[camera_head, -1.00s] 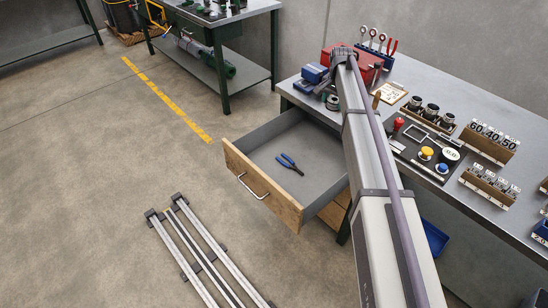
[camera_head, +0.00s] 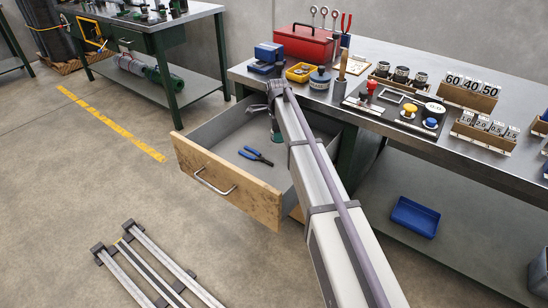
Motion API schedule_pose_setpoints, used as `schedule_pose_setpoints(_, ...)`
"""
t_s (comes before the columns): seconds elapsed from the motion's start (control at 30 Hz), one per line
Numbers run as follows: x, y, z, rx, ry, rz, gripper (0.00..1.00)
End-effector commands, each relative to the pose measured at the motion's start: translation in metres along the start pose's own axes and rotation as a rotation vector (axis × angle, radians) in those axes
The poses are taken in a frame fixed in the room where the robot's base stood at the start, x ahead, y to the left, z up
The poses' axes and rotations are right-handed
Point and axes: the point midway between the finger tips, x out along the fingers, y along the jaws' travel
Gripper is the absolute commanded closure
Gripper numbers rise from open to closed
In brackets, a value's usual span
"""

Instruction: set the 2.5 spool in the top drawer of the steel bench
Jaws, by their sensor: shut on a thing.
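The top drawer (camera_head: 225,172) of the steel bench (camera_head: 385,62) is pulled open, with a wooden front, a metal handle and a grey interior. My gripper (camera_head: 274,113) is over the drawer's back part, near the bench edge. It is shut on a small dark green thing (camera_head: 275,134), seemingly the 2.5 spool, which hangs below it. No size mark on it can be read. My arm hides part of the gripper and the drawer's right side. I cannot tell whether the spool touches the drawer floor.
Blue-handled pliers (camera_head: 255,156) lie on the drawer floor, left of the spool. On the bench near the drawer are a blue block (camera_head: 268,57), a yellow tray (camera_head: 300,72) and a blue-topped can (camera_head: 320,78). The drawer's front left floor is clear.

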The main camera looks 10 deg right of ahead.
Motion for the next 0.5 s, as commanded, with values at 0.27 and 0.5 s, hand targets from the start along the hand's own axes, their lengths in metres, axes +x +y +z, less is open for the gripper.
schedule_pose_setpoints(0.27,0.050,0.000,0.000,-0.002,0.000,0.000,0.75)
schedule_pose_setpoints(0.5,0.088,0.000,0.000,-0.003,0.000,0.000,0.75)
